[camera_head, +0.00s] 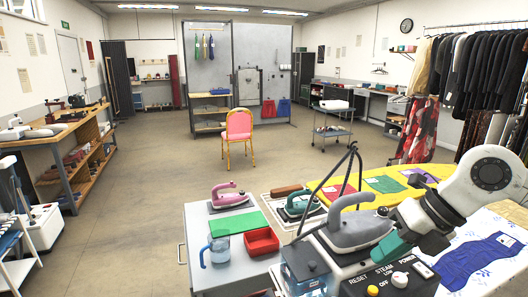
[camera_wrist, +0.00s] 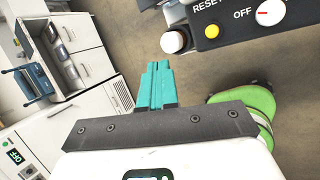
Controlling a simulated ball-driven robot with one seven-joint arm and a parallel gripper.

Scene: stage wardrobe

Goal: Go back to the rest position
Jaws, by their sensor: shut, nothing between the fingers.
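My gripper (camera_head: 378,257) has teal fingers held close together, with nothing between them. In the head view it hangs by the rear edge of a dark control panel (camera_head: 352,288) marked RESET, STEAM and POWER. In the wrist view the shut fingers (camera_wrist: 157,68) point toward the panel (camera_wrist: 228,31), which has a yellow button (camera_wrist: 212,31) and a knob at OFF. The fingertips appear apart from the button and knob. Behind the gripper in the head view stands a large grey iron (camera_head: 358,230).
A yellow board (camera_head: 424,174) carries cloth pieces. Dark garments (camera_head: 475,70) hang at right. Open floor (camera_head: 150,195) lies beyond.

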